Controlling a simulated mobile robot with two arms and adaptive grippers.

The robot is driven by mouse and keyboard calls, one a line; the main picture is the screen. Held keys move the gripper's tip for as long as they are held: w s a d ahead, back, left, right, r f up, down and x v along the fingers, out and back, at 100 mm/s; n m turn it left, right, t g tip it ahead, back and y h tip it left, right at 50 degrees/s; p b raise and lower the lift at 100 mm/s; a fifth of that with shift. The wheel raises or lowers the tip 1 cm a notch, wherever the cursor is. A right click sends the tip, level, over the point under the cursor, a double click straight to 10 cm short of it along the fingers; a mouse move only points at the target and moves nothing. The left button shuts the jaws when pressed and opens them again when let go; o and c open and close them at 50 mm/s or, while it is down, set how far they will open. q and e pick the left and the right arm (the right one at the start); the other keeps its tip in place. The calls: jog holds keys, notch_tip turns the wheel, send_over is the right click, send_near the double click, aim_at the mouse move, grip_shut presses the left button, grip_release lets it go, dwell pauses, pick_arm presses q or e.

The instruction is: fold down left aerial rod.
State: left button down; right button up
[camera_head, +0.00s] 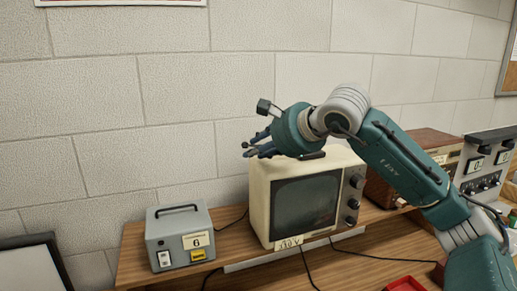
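A cream television set (258,205) with a dark grey screen and knobs at its right stands on the wooden bench. My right gripper (249,150) reaches in from the right, over the top left of the set, with its fingers pointing left. The fingers are small and overlap, so I cannot tell whether they are open or hold anything. I cannot make out the left aerial rod; the gripper and wrist cover part of the set's top. A short dark piece shows on the top below the wrist. My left gripper is out of view.
A grey box (163,231) with a handle and a label "6" stands left on the wooden bench (135,262). Right of the set are a brown wooden radio (380,190) and a grey instrument panel (486,181). A red tray (405,284) lies at the front. Cables cross the bench.

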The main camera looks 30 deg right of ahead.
jog(key=v, duration=1.2)
